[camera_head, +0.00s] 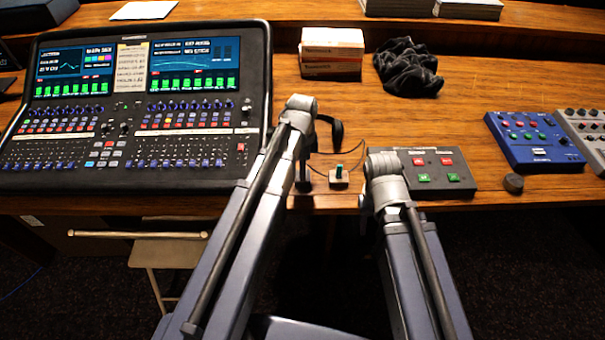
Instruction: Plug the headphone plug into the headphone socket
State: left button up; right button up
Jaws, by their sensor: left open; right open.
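A dark box with red and green buttons (455,172) sits to the right; no socket can be made out. My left gripper (303,186) points down left of the block, open. My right gripper (364,200) is open at the table edge, partly hidden by its arm.
A large mixing console (135,110) fills the left of the wooden desk (480,95). Small boxes (332,50) and a crumpled black cloth (407,68) lie behind. A blue pedal unit (533,141) and a round black knob (513,183) are at right.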

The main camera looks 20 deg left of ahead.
dwell(0.8)
pick_arm(q)
grip_shut()
jog(key=shift+r, duration=0.2)
dwell(1.3)
jog(key=shift+r+p, duration=2.9)
jog(key=shift+p, duration=0.15)
